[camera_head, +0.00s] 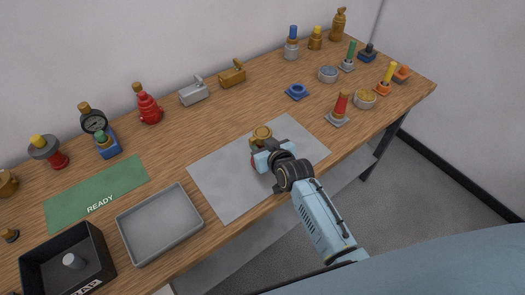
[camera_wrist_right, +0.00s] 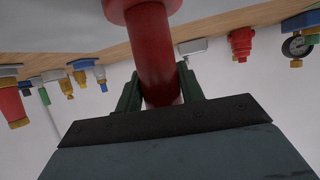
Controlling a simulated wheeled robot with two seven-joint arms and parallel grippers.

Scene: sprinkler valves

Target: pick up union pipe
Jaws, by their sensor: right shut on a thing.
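My right gripper (camera_head: 262,158) is over the grey mat in the head view. It is shut on the union pipe, a part with a brass-coloured end (camera_head: 261,132) and a bit of red showing beside the gripper. In the right wrist view the pipe is a red cylinder (camera_wrist_right: 153,55) with a wider red flange at the top of the picture. The green fingers (camera_wrist_right: 160,92) stand on either side of it. The gripper hides much of the pipe in the head view. I cannot tell whether it touches the mat. My left gripper is not in view.
The grey mat (camera_head: 225,190) is otherwise bare. Left of it are a grey tray (camera_head: 160,223), a green READY mat (camera_head: 85,195) and a black box (camera_head: 65,260) holding a pale cylinder. Several valves and fittings line the back; several small parts and dishes stand right.

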